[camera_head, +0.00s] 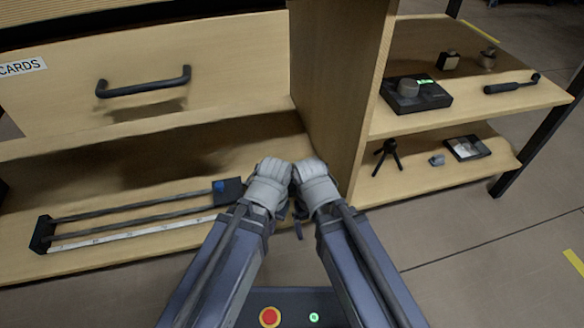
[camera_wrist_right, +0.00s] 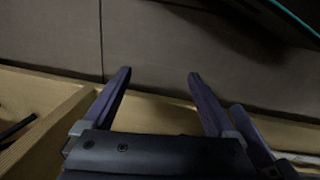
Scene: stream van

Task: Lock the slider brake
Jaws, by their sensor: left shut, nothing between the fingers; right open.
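The slider lies on the lower wooden shelf at the left of the head view. It has two dark parallel rails (camera_head: 135,211), a black end block (camera_head: 42,235) at the left and a dark block (camera_head: 229,190) at the right. A small blue part (camera_head: 219,186) sits at the right end; I cannot tell whether it is the brake or how it is set. My left gripper (camera_head: 268,184) is shut and empty, just right of that end, apart from the blue part. My right gripper (camera_head: 315,187) is beside it; its spread, empty fingers show in the right wrist view (camera_wrist_right: 159,73).
A wooden upright panel (camera_head: 340,80) stands just beyond my grippers. A drawer with a black handle (camera_head: 145,82) is above the slider. Right shelves hold a black device with a knob (camera_head: 415,93), a small tripod (camera_head: 388,157) and other small items. A white scale strip (camera_head: 130,234) runs before the rails.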

